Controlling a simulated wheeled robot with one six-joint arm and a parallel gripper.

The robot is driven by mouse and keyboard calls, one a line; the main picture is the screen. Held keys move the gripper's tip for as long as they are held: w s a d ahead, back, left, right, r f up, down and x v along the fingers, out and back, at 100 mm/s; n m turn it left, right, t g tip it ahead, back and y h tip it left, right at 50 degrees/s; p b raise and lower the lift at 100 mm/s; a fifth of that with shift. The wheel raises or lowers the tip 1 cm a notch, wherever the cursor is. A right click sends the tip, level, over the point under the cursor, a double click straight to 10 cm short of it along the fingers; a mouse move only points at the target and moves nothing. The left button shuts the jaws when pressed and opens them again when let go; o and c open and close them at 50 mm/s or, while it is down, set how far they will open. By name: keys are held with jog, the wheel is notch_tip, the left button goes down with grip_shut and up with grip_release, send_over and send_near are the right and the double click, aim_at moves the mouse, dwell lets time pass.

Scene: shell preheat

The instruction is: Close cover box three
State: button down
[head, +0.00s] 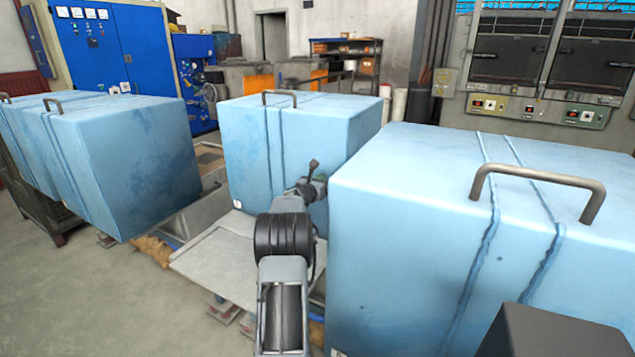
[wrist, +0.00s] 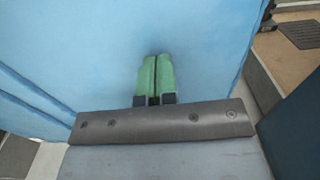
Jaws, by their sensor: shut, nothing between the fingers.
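Several light blue cover boxes with dark bar handles stand around me; no numbers are readable, so I cannot tell which is box three. The middle box (head: 300,135) stands ahead, upright. A large box (head: 390,230) is close on the right, and others stand at the left, the nearest (head: 135,150) partly covering those behind. My gripper (head: 318,187) is low by the middle box's near face, small and partly hidden by my arm in the head view. In the wrist view its green fingers (wrist: 155,80) are shut and empty, pointing at a blue face (wrist: 150,35). Contact is unclear.
A pale flat plate (head: 210,262) lies in the gap between the left and middle boxes, with an open recess behind it. A blue electrical cabinet (head: 105,45) stands at the back left. Control panels (head: 535,110) are at the back right. Grey floor is clear at the lower left.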

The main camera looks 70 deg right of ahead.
jog(key=shift+d+r, duration=0.1)
jog(key=shift+r, duration=0.3)
jog(key=w+a+b, duration=0.1)
jog(key=a+b, duration=0.2)
jog(key=a, duration=1.1)
jog(key=shift+f+b, duration=0.3)
jog(key=shift+f, duration=0.1)
jog(key=shift+a, duration=0.1)
